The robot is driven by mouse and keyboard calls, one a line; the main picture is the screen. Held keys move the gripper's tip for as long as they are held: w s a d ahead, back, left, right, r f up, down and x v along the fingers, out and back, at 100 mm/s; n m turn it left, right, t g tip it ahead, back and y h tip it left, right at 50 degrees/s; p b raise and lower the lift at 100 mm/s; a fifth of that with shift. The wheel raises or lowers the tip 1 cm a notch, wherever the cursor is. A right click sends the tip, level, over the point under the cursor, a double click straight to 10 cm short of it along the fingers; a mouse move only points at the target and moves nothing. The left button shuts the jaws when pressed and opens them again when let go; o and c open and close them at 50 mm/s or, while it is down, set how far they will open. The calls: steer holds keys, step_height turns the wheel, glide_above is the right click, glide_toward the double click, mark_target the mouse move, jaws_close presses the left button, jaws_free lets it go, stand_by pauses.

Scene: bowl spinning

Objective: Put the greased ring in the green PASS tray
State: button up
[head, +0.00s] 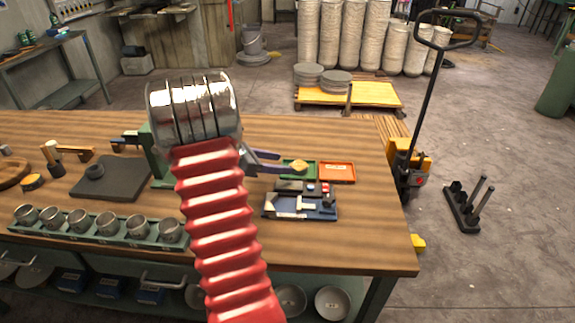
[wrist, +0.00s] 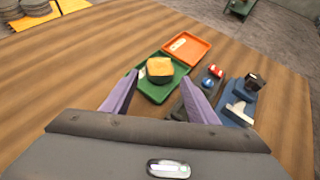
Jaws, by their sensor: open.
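The green tray (head: 312,170) lies on the workbench, right of centre; it also shows in the wrist view (wrist: 149,93). A small yellow-topped piece with a dark lower part (wrist: 159,70) sits in it; the head view shows its yellow top (head: 299,166). I cannot tell whether it is a ring. My gripper (head: 277,162) is open. In the wrist view its purple fingers stand apart at the near side of the green tray, with the yellow-topped piece beyond and between them.
An orange-red tray (head: 337,172) adjoins the green tray on the right. A blue tray with small parts (head: 300,206) lies in front of both. A rack of several metal cups (head: 98,230) lines the left front edge. Bare wood lies at the bench's right front.

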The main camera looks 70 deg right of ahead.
steer(key=shift+v, duration=2.55)
steer(key=shift+a, duration=0.1)
steer(key=w+a+r+m+t+y, duration=0.1)
steer(key=w+a+r+m+t, duration=0.15)
steer(key=a, duration=0.65)
steer(key=w+a+r+m+t+y, duration=0.1)
steer(key=w+a+r+t, duration=0.2)
steer(key=a, duration=0.6)
steer(key=w+a+r+m+t+y, duration=0.15)
steer(key=w+a, duration=0.25)
steer(key=a, duration=0.5)
steer(key=s+a+r+m+t+y, duration=0.1)
steer(key=a+r+m+t+y, duration=0.1)
steer(key=a, duration=1.2)
steer(key=s+a+r+m+t+y, duration=0.1)
steer(key=a+t, duration=0.4)
steer(key=a, duration=0.9)
steer(key=shift+s+r+m+y, duration=0.4)
steer(key=shift+m+y, duration=0.2)
steer(key=shift+y, duration=0.55)
